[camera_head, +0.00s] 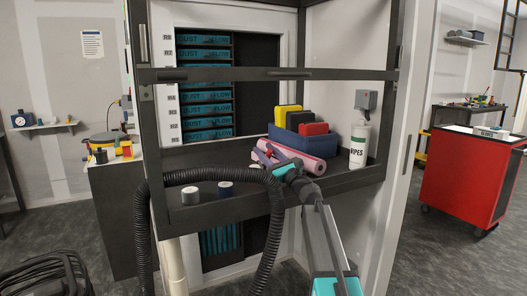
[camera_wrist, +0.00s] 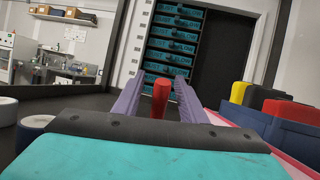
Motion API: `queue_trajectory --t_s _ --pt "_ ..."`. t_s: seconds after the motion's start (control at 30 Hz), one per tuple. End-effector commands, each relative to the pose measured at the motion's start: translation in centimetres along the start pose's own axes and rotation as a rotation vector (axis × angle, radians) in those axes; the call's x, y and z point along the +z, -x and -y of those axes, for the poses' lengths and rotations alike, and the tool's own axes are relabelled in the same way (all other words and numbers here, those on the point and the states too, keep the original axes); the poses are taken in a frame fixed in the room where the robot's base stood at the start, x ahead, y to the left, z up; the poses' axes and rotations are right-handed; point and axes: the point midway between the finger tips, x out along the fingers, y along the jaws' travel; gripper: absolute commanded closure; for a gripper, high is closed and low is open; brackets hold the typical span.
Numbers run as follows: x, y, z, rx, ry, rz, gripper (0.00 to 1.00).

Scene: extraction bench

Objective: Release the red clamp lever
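A red lever-like handle (camera_wrist: 161,98) stands upright in the middle of the wrist view, which I take for the clamp lever. It has a rounded, wider top; its base is hidden behind the dark front edge of my gripper. My gripper (camera_wrist: 156,100) has its two purple fingers apart, one on each side of the red handle, with a visible gap on both sides. In the head view my gripper (camera_head: 264,153) reaches over the bench shelf, in front of the pink rolls. I cannot make out the red handle clearly there.
Pink rolls (camera_head: 305,157), a blue bin (camera_head: 318,143) with yellow, black and red items, and a wipes canister (camera_head: 359,146) stand to the right. A black hose (camera_head: 275,215) arches in front of the shelf. Two small white-and-blue rolls (camera_head: 190,196) sit at the left.

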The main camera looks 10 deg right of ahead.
Motion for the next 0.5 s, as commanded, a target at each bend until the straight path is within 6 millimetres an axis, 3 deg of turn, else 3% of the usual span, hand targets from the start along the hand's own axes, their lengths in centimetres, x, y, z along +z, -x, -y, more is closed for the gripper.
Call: queue_trajectory --t_s 0.5 --pt "2.5 6.1 0.2 -0.002 0.001 0.0 0.62"
